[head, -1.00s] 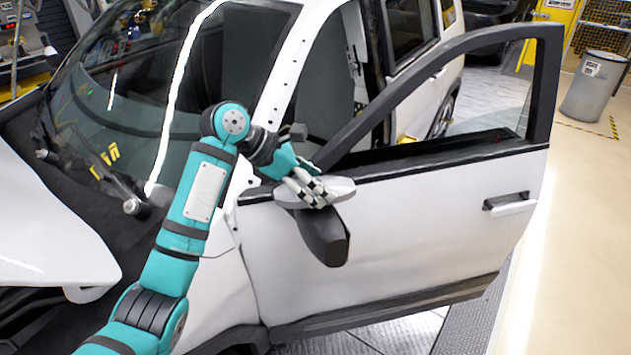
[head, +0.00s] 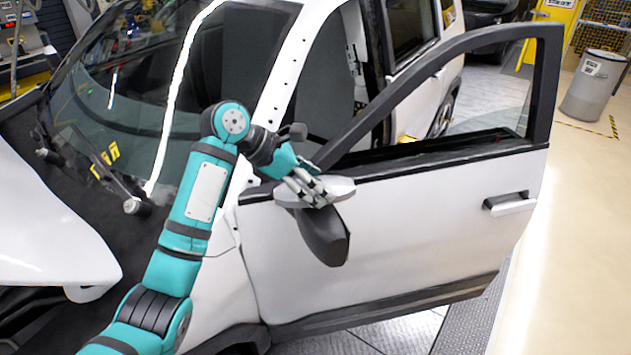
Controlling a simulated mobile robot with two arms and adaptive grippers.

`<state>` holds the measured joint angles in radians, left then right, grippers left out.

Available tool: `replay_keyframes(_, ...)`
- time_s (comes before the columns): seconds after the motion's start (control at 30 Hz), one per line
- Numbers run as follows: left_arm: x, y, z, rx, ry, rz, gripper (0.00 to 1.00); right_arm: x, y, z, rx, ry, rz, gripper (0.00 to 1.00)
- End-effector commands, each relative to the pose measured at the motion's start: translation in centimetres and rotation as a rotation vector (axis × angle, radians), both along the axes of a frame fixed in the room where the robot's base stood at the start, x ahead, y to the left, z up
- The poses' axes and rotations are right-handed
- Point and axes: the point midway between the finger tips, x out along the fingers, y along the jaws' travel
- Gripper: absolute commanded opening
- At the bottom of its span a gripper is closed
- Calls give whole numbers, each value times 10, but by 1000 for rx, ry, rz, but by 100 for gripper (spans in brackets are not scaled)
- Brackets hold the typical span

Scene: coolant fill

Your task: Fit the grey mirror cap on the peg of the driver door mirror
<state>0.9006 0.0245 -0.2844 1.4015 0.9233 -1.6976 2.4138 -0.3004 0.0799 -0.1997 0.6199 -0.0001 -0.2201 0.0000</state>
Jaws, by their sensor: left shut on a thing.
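The driver door mirror (head: 325,238) is a dark housing on the front of the open white door (head: 400,235). The light grey mirror cap (head: 341,187) is at the upper end of the mirror, in line with it in this view. My left gripper (head: 313,190) comes in from the left and is shut on the cap, with its fingers over the cap's left part. The peg is hidden behind the cap and the fingers. I cannot tell whether the cap is seated on it or just above it. My right gripper is not in view.
The door's window frame (head: 440,62) rises right behind the gripper. The white A-pillar (head: 290,65) and the windscreen (head: 130,75) are close to my left arm. A grey bin (head: 592,88) stands far right. The floor right of the door is clear.

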Motion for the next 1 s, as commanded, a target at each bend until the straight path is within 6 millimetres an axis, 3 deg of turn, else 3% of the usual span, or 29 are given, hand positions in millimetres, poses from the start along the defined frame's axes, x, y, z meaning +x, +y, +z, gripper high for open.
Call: replay_keyframes(1.0, 0, 0, -20, 0, 0, 0, 36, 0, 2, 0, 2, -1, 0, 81)
